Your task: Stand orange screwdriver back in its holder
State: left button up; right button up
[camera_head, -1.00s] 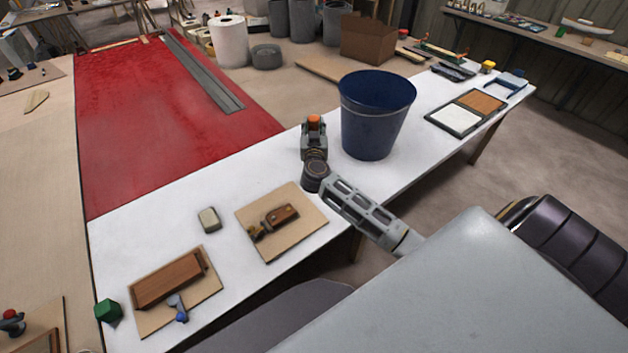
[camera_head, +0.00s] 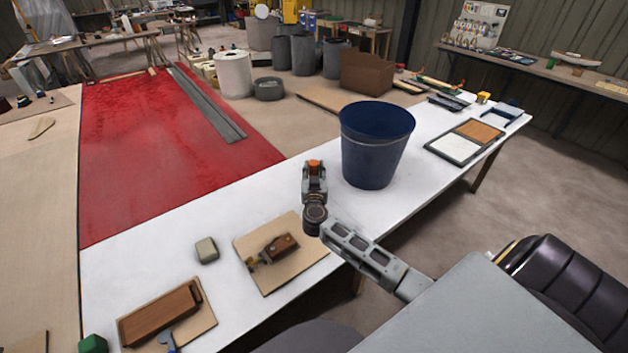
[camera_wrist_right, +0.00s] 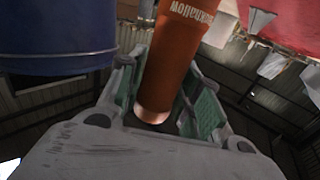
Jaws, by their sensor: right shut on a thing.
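My right gripper (camera_head: 314,172) is shut on the orange screwdriver (camera_head: 314,164), over the white table left of the blue bucket. In the right wrist view the screwdriver's orange handle (camera_wrist_right: 178,55), with pale lettering, stands between the green-lined fingers (camera_wrist_right: 165,100). Its shaft and tip cannot be seen in either view. I cannot make out a screwdriver holder in these frames. My left gripper is not in view.
The blue bucket (camera_head: 372,160) stands close right of my right gripper. Nearer on the white table (camera_head: 140,255) are a board with a brown-handled tool (camera_head: 280,247), a pale block (camera_head: 207,250) and a brown wooden block (camera_head: 160,314). A two-part tray (camera_head: 457,149) lies beyond the bucket.

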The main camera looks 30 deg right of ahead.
jog(key=shift+f+b, duration=0.5)
jog(key=shift+f, duration=1.75)
jog(key=o, duration=1)
jog(key=shift+f, duration=0.1)
jog(key=shift+r, duration=0.4)
jog(key=shift+s+a, duration=0.15)
jog(key=shift+s, duration=0.05)
jog(key=shift+p+v, duration=0.3)
jog(key=shift+v, duration=5.5)
